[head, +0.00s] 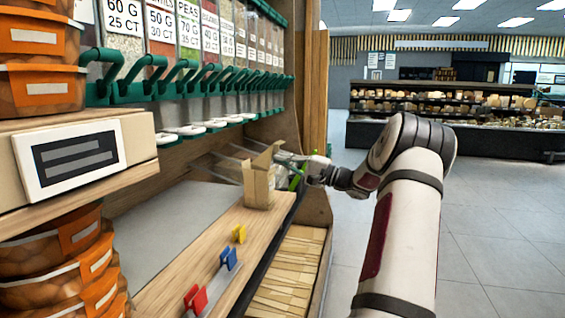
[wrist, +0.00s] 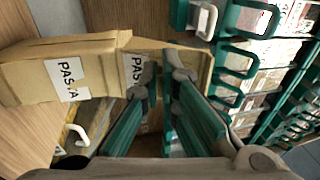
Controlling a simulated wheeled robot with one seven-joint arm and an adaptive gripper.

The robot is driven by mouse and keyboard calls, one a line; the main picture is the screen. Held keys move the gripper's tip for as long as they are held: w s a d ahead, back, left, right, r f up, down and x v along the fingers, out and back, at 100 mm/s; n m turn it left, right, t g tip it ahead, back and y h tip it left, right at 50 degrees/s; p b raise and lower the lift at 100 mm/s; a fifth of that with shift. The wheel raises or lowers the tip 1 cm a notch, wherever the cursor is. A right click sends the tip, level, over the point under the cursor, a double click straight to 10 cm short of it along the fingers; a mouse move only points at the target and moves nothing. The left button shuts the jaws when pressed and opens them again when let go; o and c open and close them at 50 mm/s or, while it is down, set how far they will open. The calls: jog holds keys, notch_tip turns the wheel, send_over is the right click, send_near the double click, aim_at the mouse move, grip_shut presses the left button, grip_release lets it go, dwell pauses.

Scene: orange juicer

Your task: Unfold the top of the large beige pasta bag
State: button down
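Two beige paper shapes with white PASTA labels show in the wrist view: a bag (wrist: 28,82) on the left and another (wrist: 196,66) partly hidden behind my fingers. I cannot tell which is the large one. In the head view a beige bag (head: 257,187) stands on the wooden ledge, with a raised beige flap or second bag behind its top. My gripper (wrist: 163,72) has green fingers with a narrow gap between the tips, in front of the second bag. Contact with the paper is unclear. In the head view my gripper (head: 297,174) is just right of the bag.
Bulk dispensers with green handles (head: 180,80) hang above the ledge. Yellow, blue and red clips (head: 229,257) sit on the ledge (head: 190,240). A bin of flat beige bags (head: 288,275) lies below. Orange tubs (head: 60,262) stack at the left. The floor on the right is clear.

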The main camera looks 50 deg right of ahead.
jog(key=c, duration=1.8)
grip_release()
jog(key=v, duration=1.2)
